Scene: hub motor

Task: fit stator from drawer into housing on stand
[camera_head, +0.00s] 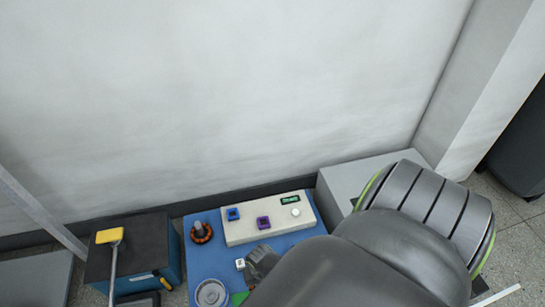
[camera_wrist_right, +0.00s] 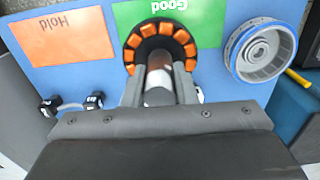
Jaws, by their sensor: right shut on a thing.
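My right gripper (camera_wrist_right: 160,92) is shut on the grey shaft of a stator (camera_wrist_right: 132,54), a dark disc ringed with orange coils, in the right wrist view. The stator is over or near the edge of the green card; its height above the mat is unclear. The round grey housing (camera_wrist_right: 262,50) lies to its right, open, with a hub in the middle, apart from the stator. In the head view the housing (camera_head: 211,293) is at the bottom edge, and my right gripper (camera_head: 262,262) partly shows beside it. A second orange-coiled part (camera_head: 202,236) with a grey post stands farther back.
A green "Good" card (camera_wrist_right: 205,15) and orange "Hold" card (camera_wrist_right: 62,40) lie on the blue mat (camera_head: 190,255). Small black connectors (camera_wrist_right: 72,104) lie left. A white panel box (camera_head: 265,236) stands behind; a dark-topped blue box (camera_head: 140,240) stands left. My arm covers the right.

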